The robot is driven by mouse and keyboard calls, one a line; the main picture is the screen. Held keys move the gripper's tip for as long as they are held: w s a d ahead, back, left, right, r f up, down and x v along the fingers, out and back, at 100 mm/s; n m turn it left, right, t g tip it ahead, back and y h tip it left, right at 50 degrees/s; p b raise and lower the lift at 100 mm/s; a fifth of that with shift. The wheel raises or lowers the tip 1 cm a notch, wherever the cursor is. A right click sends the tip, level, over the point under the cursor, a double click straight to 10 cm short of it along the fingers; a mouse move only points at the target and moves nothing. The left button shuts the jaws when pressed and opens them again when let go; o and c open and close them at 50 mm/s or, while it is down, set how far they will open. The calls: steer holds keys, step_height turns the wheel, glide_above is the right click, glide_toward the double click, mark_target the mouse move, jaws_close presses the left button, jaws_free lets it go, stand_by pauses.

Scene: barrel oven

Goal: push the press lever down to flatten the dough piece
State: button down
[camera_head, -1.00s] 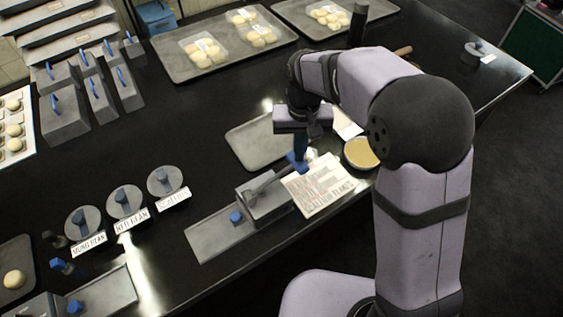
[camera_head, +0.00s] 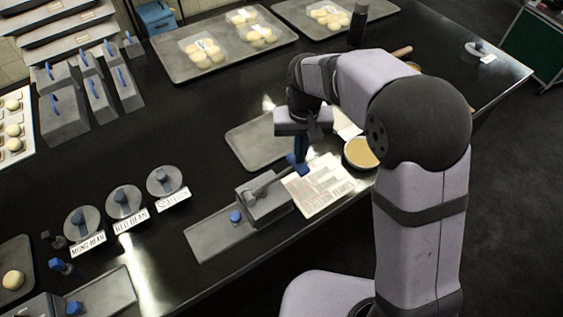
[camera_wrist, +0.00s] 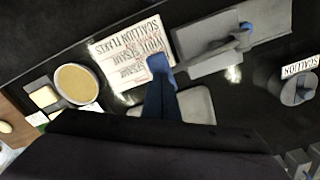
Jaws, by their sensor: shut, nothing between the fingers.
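The press (camera_head: 262,207) is a grey block on a long plate near the counter's front edge. Its thin lever (camera_head: 268,182) slants up to the right toward a blue end beneath my gripper. My gripper (camera_head: 300,160) points down with its blue fingers shut and empty, at the lever's blue end; I cannot tell exact contact. In the wrist view, my blue fingers (camera_wrist: 160,92) overlap a blue tip, and the press (camera_wrist: 208,62) lies to their right. A blue knob (camera_head: 235,216) sits on the plate left of the block. I cannot make out the dough piece.
A printed scallion flakes sheet (camera_head: 320,188) lies right of the press, with a yellow-filled bowl (camera_head: 361,153) beyond. A grey tray (camera_head: 255,145) lies behind. Labelled round lids (camera_head: 124,202) stand to the left. The dark counter between is clear.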

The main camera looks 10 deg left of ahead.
steer(key=shift+d+f+b, duration=0.1)
steer(key=shift+f+b, duration=0.45)
steer(key=shift+f, duration=0.95)
stand_by(1.7)
steer(key=shift+f+b, duration=0.3)
steer(key=shift+f, duration=0.6)
stand_by(1.0)
steer(key=shift+r, duration=0.15)
stand_by(0.3)
steer(key=shift+s+a+r+p, duration=0.15)
steer(key=shift+r+p, duration=1.1)
steer(key=shift+r, duration=0.2)
steer(key=shift+s+a+r+p, duration=0.15)
steer(key=shift+a+r+p, duration=0.05)
steer(key=shift+r+p, duration=1.2)
steer(key=shift+s+a+r+p, duration=0.15)
steer(key=shift+r+p, duration=1)
steer(key=shift+r, duration=0.35)
step_height(320, 180, up, 6)
steer(key=p, duration=0.5)
